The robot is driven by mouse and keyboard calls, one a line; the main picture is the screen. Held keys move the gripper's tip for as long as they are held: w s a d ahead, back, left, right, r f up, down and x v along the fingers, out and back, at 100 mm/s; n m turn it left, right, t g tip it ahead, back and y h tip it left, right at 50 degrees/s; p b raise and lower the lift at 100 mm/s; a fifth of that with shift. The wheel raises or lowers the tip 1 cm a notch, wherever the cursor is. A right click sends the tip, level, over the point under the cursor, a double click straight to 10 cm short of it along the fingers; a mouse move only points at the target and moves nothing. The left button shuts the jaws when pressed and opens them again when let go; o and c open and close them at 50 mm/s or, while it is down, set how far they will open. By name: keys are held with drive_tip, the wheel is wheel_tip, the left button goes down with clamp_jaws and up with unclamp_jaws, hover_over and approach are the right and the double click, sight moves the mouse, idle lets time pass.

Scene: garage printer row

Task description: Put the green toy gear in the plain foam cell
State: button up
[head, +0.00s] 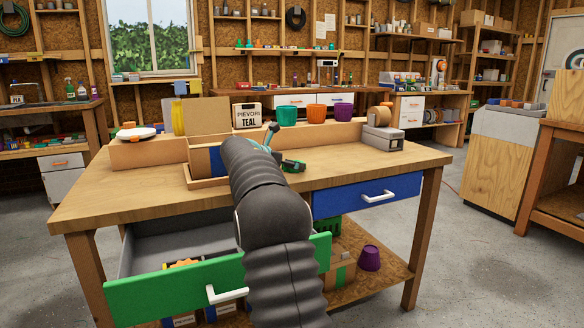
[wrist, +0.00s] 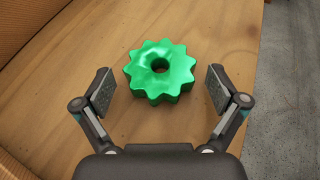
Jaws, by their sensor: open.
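The green toy gear (wrist: 160,70) lies flat on a wooden surface in the wrist view, its round centre hole facing up. My gripper (wrist: 160,89) is open, with one finger on each side of the gear. Both fingers stand apart from it, and nothing is held. In the head view my arm crosses the workbench (head: 390,158), and my gripper's dark and teal parts show beyond it. I cannot identify a plain foam cell in either view.
A green-fronted drawer (head: 170,286) stands open at the front left, its grey interior partly hidden by my arm. A blue drawer (head: 345,200) is at the right. Teal (head: 287,116), orange (head: 316,111) and purple (head: 343,112) pots line the back.

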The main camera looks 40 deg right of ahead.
drive_tip(key=v, duration=0.3)
drive_tip(key=r+v, duration=0.1)
drive_tip(key=v, duration=0.2)
drive_tip(key=shift+s+r, duration=0.1)
drive_tip(key=shift+s, duration=0.05)
